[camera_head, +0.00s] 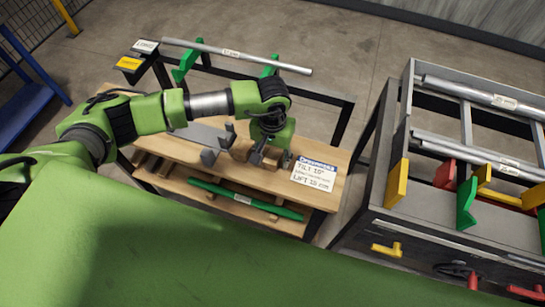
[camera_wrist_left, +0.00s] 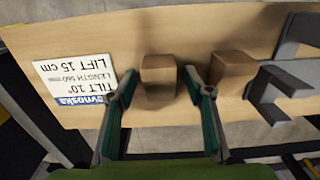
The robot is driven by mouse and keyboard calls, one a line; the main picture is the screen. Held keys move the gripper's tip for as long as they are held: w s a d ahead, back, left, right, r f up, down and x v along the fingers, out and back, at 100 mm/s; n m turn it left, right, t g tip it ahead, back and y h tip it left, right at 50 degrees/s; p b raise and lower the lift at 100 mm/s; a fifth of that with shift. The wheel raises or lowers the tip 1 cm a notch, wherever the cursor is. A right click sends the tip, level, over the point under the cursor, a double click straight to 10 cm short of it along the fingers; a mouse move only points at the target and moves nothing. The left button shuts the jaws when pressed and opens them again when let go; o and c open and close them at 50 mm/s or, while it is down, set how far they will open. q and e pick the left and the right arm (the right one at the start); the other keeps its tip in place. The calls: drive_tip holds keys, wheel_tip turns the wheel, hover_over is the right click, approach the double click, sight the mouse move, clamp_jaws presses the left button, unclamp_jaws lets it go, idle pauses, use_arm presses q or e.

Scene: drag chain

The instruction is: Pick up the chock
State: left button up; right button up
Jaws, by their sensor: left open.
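Two brown wooden chocks stand on the wooden tabletop (camera_head: 180,152). In the left wrist view, one chock (camera_wrist_left: 158,80) lies between the spread fingers of my left gripper (camera_wrist_left: 162,72). The other chock (camera_wrist_left: 233,68) is just right of the right finger, outside the jaws. In the head view my left gripper (camera_head: 265,154) points down over the table and partly hides the chocks. One chock (camera_head: 285,159) shows at its right side. My left gripper is open and empty; whether its fingers touch a chock I cannot tell. My right gripper is not in view.
A white sign (camera_head: 314,174) lies right of the chocks. Grey brackets (camera_head: 209,157) stand left of them. A green bar (camera_head: 245,199) lies on a lower shelf in front. A rack with metal tubes (camera_head: 467,92) stands at right. A long tube (camera_head: 235,55) rests behind the table.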

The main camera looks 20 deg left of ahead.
sight(273, 157)
use_arm(q)
drive_tip(key=c, duration=1.2)
drive_tip(key=shift+r, duration=0.15)
drive_tip(key=shift+r+b, duration=0.25)
drive_tip(key=shift+b, duration=0.2)
wheel_tip(273, 157, up, 3)
drive_tip(key=shift+s+d+f+b, duration=0.1)
drive_tip(key=shift+d+f+b, duration=0.1)
drive_tip(key=shift+b, duration=0.6)
drive_tip(key=s+d+r+b, duration=0.1)
drive_tip(key=s+r, duration=0.2)
drive_tip(key=s, duration=0.1)
drive_tip(key=s+d+r+b, duration=0.2)
drive_tip(key=s+r, duration=0.1)
drive_tip(key=s, duration=0.1)
drive_tip(key=s+d+r+b, duration=0.1)
drive_tip(key=s+d+r, duration=0.1)
drive_tip(key=s+r, duration=0.1)
drive_tip(key=shift+s+r, duration=0.35)
drive_tip(key=shift+s, duration=0.5)
